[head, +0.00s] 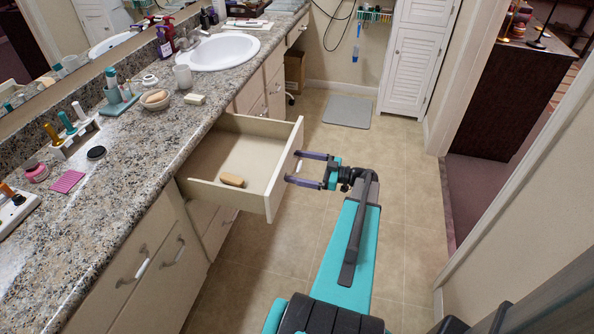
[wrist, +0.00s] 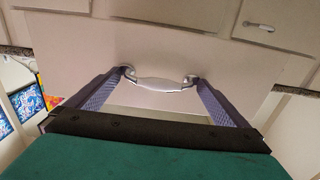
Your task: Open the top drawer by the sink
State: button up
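The top drawer (head: 248,150) by the sink (head: 222,52) is pulled well out from the counter, and its inside shows. A tan block-shaped item (head: 232,180) lies in it near the front. My gripper (head: 293,167) is at the outer side of the drawer front. In the wrist view the drawer front (wrist: 85,45) faces me, with its pale metal-ended handle (wrist: 160,84) between my spread fingers (wrist: 160,82). The fingertips are close to the two ends of the handle. I cannot tell whether they touch it. My gripper is open.
The granite counter (head: 150,135) holds a soap dish (head: 155,101), a cup (head: 183,77) and several toiletries. Other closed drawers and doors are below it. The tiled floor (head: 385,140) right of the drawer is clear up to the doorway. A grey mat (head: 347,112) lies farther back.

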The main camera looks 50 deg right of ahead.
jog(key=shift+f, duration=0.1)
jog(key=shift+s+d, duration=0.15)
jog(key=shift+s, duration=0.05)
jog(key=v, duration=1.3)
jog(key=shift+s, duration=0.15)
dwell(0.3)
